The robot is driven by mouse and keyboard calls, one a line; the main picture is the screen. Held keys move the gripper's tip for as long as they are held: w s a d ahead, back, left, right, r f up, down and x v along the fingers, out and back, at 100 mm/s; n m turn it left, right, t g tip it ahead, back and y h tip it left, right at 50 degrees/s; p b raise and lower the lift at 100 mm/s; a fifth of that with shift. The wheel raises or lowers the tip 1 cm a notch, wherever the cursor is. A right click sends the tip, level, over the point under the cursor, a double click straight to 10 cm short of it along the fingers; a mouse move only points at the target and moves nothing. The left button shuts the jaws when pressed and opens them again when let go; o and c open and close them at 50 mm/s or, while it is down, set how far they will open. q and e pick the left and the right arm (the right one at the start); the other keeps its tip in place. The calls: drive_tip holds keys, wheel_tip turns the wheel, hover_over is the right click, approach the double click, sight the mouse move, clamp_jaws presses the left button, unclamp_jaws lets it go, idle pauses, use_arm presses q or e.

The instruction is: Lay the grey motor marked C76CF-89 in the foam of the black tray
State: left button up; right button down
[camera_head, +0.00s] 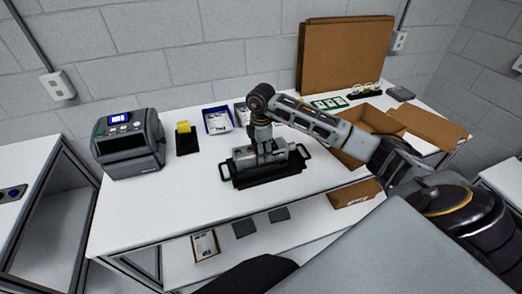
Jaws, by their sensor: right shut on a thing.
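The grey motor (243,154) is a grey cylinder lying on its side at the middle of the white table. Its marking is too small to read. The black tray (240,181), with a handle at each end, is directly under it. My right gripper (267,157) points down from above and is shut on the grey motor, hiding part of it. I cannot tell whether the motor touches the foam, which is mostly hidden. My left gripper is not in view.
A label printer (130,144) and a yellow tape roll (183,127) stand at the left. A blue bin (217,120) is behind the tray. An open cardboard box (366,118) is at the right, and a tall cardboard panel (344,55) stands behind. The table's front left is clear.

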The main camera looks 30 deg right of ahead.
drive_tip(key=shift+w, duration=0.1)
idle(0.4)
drive_tip(key=shift+c, duration=1.7)
unclamp_jaws()
drive_tip(key=shift+o, duration=0.2)
drive_tip(key=shift+f, duration=0.2)
drive_tip(key=shift+r, duration=6.15)
